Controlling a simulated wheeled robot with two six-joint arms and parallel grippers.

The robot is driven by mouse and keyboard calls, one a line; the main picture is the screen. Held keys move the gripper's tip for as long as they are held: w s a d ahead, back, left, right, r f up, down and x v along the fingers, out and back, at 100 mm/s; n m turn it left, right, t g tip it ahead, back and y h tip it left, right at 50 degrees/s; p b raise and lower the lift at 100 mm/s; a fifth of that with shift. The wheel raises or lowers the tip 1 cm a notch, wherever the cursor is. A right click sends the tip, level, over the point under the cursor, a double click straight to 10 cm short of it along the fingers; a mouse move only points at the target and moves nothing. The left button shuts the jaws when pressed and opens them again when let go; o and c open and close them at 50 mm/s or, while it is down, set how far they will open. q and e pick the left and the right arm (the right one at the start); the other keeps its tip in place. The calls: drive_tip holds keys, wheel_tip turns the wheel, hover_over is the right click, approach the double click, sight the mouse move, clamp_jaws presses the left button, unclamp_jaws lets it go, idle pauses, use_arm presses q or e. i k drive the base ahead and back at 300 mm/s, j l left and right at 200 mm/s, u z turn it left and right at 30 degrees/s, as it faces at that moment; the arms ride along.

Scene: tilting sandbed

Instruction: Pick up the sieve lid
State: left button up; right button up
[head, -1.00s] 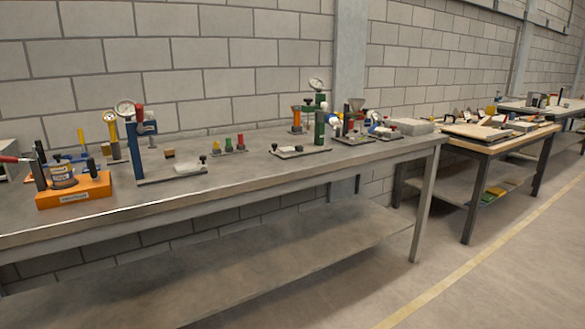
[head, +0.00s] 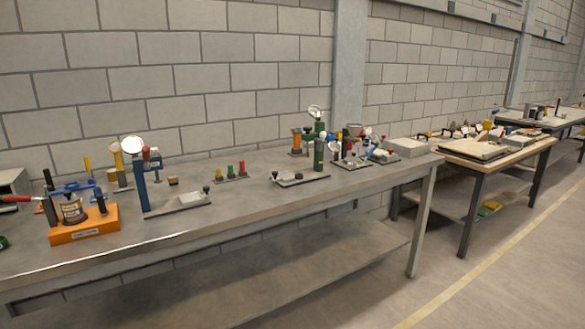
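I cannot pick out a sieve lid for certain in the head view; the items on the far tables are too small to tell. The wood-topped table (head: 535,146) at the right carries a flat, dark-edged tray (head: 470,149) and several small tools and parts. Neither of my grippers is in view.
A long grey metal bench (head: 245,205) runs along the block wall. It holds an orange block (head: 85,226), a blue gauge stand (head: 142,185), a green gauge stand (head: 319,152) and small parts. Another table (head: 545,122) stands farther right. The floor (head: 500,270) in front is clear.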

sight(68, 200)
drive_tip(key=u, duration=1.45)
